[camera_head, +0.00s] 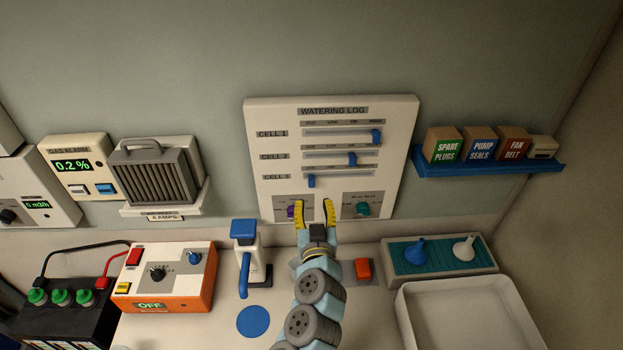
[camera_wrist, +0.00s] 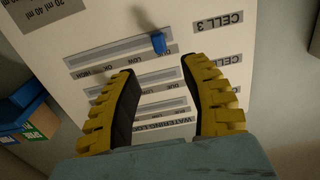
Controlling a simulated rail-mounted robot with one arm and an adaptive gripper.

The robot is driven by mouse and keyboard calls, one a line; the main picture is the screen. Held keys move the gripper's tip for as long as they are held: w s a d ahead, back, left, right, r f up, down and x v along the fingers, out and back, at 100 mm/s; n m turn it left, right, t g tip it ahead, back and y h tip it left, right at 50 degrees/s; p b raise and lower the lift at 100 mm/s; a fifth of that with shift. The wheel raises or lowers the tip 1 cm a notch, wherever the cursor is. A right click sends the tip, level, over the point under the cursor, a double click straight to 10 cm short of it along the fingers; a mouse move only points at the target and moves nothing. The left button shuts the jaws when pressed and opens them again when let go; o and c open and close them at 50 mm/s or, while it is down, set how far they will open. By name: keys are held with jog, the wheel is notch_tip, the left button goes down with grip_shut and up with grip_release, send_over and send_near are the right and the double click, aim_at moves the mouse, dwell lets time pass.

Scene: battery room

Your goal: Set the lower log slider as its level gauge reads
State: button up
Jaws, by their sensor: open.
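The white WATERING LOG panel (camera_head: 410,115) carries three horizontal sliders, one above another. The lower one, CELL 3, has a blue knob (camera_head: 311,181) near the left end of its track. The CELL 2 knob (camera_head: 352,159) is right of middle, and the CELL 1 knob (camera_head: 375,136) is near the right end. My gripper (camera_head: 314,207) is open and empty below the CELL 3 knob. In the wrist view, upside down, that knob (camera_wrist: 159,43) shows beyond the gap between the yellow fingertips (camera_wrist: 156,65), apart from them. I cannot make out the level gauge's reading.
A black battery (camera_head: 75,318) with green caps stands at lower left, beside an orange-and-white charger box (camera_head: 165,277). A blue-topped dispenser (camera_head: 244,230) stands left of my arm. A shelf (camera_head: 490,170) with boxes and a white tray (camera_head: 470,310) are at right.

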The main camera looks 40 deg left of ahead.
aim_at(312, 183)
jog(key=p+x, duration=0.1)
jog(key=x, duration=0.6)
jog(key=shift+w+a, duration=0.2)
jog(key=shift+a, duration=0.05)
jog(key=shift+w+a+p, duration=0.35)
jog(key=shift+w+a, duration=0.15)
jog(key=shift+w, duration=0.05)
jog(key=shift+f, duration=0.1)
grip_shut()
